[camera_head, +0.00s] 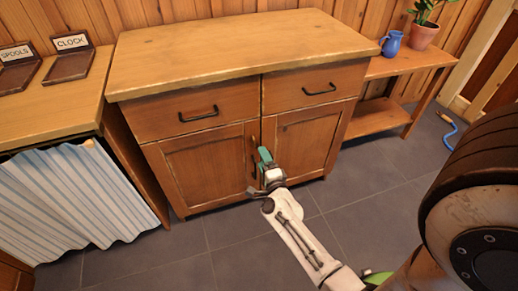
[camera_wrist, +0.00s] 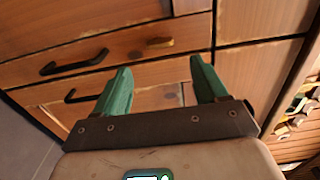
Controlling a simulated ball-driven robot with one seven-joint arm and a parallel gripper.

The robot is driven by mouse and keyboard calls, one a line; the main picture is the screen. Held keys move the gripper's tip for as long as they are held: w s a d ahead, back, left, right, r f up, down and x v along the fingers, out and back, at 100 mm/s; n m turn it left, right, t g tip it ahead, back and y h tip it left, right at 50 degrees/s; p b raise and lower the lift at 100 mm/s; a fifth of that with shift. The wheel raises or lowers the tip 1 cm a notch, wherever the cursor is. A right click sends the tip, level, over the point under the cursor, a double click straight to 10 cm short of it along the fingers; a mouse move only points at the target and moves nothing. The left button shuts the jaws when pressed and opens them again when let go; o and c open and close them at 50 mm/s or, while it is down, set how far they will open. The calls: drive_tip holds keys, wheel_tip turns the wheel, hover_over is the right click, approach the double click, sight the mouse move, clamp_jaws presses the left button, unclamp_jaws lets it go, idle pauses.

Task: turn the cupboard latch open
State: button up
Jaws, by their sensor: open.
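The wooden cupboard (camera_head: 215,165) stands against the wall, with two drawers above two shut doors.
Black drawer handles (camera_head: 199,114) (camera_head: 319,89) stick out above. A bench with a striped curtain (camera_head: 75,195) stands at left, bearing CLOCK (camera_head: 72,55) and SPOOLS (camera_head: 18,66) stands. A low shelf (camera_head: 405,65) at right holds a blue jug (camera_head: 391,44) and a potted plant (camera_head: 423,35).

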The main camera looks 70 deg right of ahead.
drive_tip(key=shift+v, duration=1.25)
